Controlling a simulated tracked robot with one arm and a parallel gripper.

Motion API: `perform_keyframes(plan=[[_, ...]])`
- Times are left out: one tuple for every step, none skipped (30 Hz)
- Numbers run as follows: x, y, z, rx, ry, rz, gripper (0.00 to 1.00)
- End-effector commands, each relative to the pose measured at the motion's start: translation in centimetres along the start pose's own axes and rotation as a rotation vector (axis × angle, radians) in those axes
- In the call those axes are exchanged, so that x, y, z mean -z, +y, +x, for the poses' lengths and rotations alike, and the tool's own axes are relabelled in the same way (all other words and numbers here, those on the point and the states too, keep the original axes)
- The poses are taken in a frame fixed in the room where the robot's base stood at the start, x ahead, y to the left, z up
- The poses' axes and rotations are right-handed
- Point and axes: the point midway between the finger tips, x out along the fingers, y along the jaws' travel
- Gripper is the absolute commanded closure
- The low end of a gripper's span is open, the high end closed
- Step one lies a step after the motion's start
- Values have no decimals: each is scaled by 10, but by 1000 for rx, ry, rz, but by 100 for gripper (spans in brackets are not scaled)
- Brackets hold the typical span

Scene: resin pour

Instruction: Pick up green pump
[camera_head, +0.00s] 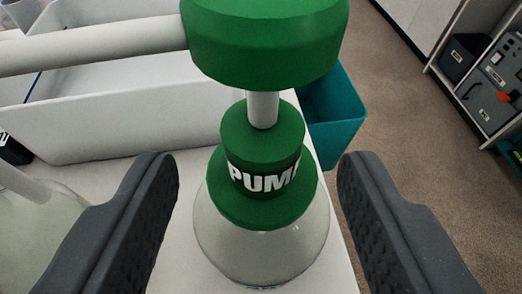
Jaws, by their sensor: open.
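The green pump (262,45) stands upright right in front of my gripper. It has a big green head with a white spout going left, a thin white stem, and a green collar marked "PUM", the rest of the word being cut off. Below the collar is a clear, rounded bottle (262,240) on the white table. My gripper (257,172) is open, with one dark finger to the left and one to the right of the bottle and collar. There is a gap on both sides in the picture. The bottom of the bottle is near the lower edge.
A white bin (140,110) stands behind the pump on the left. A teal bin (335,115) is behind it on the right, past the table edge. Another clear bottle (35,235) is close to the left finger. Shelves (490,75) stand at the far right, beyond the carpet.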

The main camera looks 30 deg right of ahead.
Motion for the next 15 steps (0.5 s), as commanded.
perform_keyframes(plan=[[-1, 1, 6, -1, -1, 0, 48], [-1, 1, 10, -2, -1, 0, 48], [1, 2, 15, -2, 1, 1, 48], [2, 2, 19, -2, 3, 1, 48], [3, 2, 23, -1, 4, 1, 48], [3, 2, 28, -1, 4, 1, 48], [2, 2, 31, -1, 3, 1, 48], [2, 2, 34, -1, 2, 0, 48], [1, 2, 37, -1, 1, 0, 48], [1, 2, 39, -1, 1, 0, 48], [1, 1, 40, -1, 2, 0, 48], [1, 1, 41, -1, 1, 0, 48], [2, 1, 41, -1, 2, 0, 48], [2, 1, 41, -1, 2, 0, 48], [2, 1, 41, -1, 2, 0, 48]])
